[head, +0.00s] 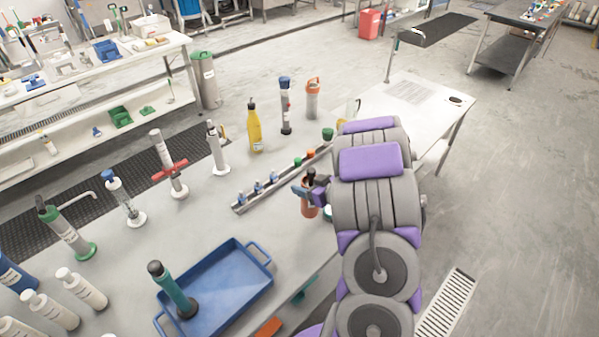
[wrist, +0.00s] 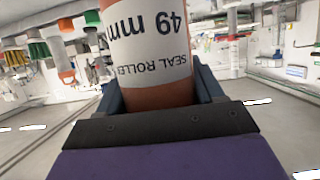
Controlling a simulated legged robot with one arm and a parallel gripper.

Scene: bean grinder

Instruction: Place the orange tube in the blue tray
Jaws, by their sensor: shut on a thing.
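My gripper (head: 312,193) is shut on the orange tube (head: 308,208) near the right edge of the bench, beside the grey rack. In the wrist view the orange tube (wrist: 160,95) fills the space between the fingers. It has a white label reading "49 mm" and "SEAL ROLLER". In the head view my arm and gripper hide part of the tube, so I cannot tell whether its base touches the bench. The blue tray (head: 232,278) lies at the front of the bench, lower left of my gripper. A dark green tube (head: 172,290) stands in its left part.
A grey rack (head: 270,187) with small coloured-topped items runs diagonally between the gripper and the bench middle. Several tubes stand on the left, including a red-flanged one (head: 170,165). A yellow bottle (head: 254,128) stands behind. The tray's right part is clear.

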